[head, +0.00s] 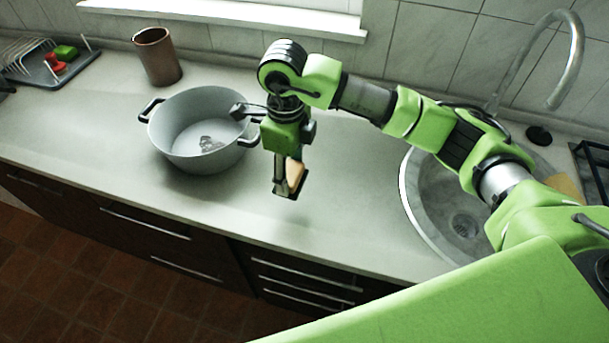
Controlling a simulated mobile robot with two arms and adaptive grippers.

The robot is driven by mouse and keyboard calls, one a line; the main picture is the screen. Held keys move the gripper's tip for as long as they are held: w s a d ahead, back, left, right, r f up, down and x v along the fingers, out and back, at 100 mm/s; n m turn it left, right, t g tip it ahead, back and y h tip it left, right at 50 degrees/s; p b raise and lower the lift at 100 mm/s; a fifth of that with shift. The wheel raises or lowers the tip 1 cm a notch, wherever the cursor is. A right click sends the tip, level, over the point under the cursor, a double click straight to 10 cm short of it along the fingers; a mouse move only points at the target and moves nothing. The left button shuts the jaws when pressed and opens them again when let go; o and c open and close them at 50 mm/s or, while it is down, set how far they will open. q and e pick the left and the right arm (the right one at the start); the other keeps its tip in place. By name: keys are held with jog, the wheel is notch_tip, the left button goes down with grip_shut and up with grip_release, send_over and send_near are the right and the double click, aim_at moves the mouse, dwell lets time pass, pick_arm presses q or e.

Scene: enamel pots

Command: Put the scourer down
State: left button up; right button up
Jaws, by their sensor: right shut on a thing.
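My right gripper (290,192) points down over the counter, just right of the pot, and is shut on the scourer (296,172). The scourer shows as a small tan-orange block, partly hidden by the fingers. I cannot tell whether its lower edge touches the counter. The grey enamel pot (186,160) with dark handles stands on the counter to the left of the gripper. My left gripper is not in view.
The counter (345,210) is clear between the pot and the round sink (410,199). A curved tap (575,60) rises behind the sink. A brown cup (157,56) stands behind the pot. A dish rack (38,70) with red and green items is at far left.

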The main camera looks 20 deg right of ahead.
aim_at(305, 171)
jog(key=d+f, duration=0.1)
jog(key=w+d+f+p, duration=0.1)
jog(key=f, duration=0.1)
jog(key=d+f, duration=0.1)
jog(key=shift+w+d+f, duration=0.1)
jog(key=shift+w+f, duration=0.2)
jog(key=shift+f, duration=0.1)
jog(key=f, duration=0.2)
jog(key=f+p, duration=0.1)
jog(key=shift+w+d+f, duration=0.1)
jog(key=shift+d+f, duration=0.1)
jog(key=shift+d, duration=0.1)
jog(key=shift+c, duration=0.3)
jog(key=o, duration=0.8)
jog(key=shift+o, duration=1.2)
jog(key=shift+f, duration=0.1)
notch_tip(305, 171, up, 4)
jog(key=b, duration=0.3)
jog(key=shift+w, duration=0.1)
notch_tip(305, 171, up, 10)
jog(key=shift+f+b, duration=0.15)
jog(key=shift+b, duration=0.6)
jog(key=shift+s+f, duration=0.1)
jog(key=shift+s, duration=0.1)
